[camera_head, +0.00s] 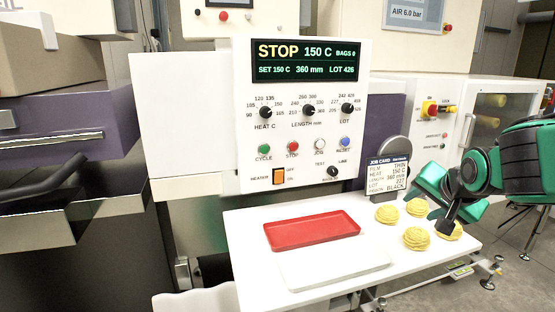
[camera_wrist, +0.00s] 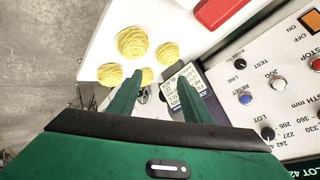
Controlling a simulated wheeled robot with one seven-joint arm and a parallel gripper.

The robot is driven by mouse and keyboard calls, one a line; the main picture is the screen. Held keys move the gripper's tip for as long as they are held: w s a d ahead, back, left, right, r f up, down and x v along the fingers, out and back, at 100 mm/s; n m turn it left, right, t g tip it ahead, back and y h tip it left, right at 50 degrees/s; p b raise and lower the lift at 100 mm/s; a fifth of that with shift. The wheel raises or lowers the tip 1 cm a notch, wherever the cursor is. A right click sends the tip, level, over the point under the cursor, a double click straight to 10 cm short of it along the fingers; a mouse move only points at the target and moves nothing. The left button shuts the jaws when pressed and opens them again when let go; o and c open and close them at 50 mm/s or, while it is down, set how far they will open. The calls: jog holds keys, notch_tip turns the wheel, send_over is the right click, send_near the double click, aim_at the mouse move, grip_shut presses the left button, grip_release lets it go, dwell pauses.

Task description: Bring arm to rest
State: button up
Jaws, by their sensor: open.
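My green gripper (camera_head: 438,200) is at the right of the head view, above the right end of the white shelf (camera_head: 248,262). In the wrist view its two fingers (camera_wrist: 152,100) stand apart with nothing held between them. Several yellow nest-shaped pasta portions (camera_head: 416,238) lie on the shelf, just below and beside the gripper. They also show in the wrist view (camera_wrist: 132,42). The job card (camera_head: 387,175) stands upright on the shelf left of the gripper; in the wrist view it (camera_wrist: 182,92) appears between and behind the fingers.
A red tray (camera_head: 312,230) and a white flat plate (camera_head: 333,264) lie on the shelf. Behind stands the control panel (camera_head: 305,115) with knobs, buttons and a display reading STOP. A purple machine (camera_head: 100,140) is at left.

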jog(key=s+d+f+n+g, duration=0.1)
jog(key=s+d+f+g, duration=0.1)
jog(key=s, duration=0.7)
jog(key=s+d+f+n+g+y, duration=0.1)
jog(key=s+f+g, duration=0.3)
jog(key=s, duration=0.6)
jog(key=s+d+f+n+g, duration=0.1)
jog(key=s+d+f+g, duration=0.2)
jog(key=s, duration=0.6)
jog(key=shift+s+f+g+y, duration=0.2)
jog(key=shift+f+g+y, duration=0.15)
jog(key=shift+f, duration=0.35)
jog(key=shift+w+f, duration=0.25)
jog(key=shift+w, duration=0.4)
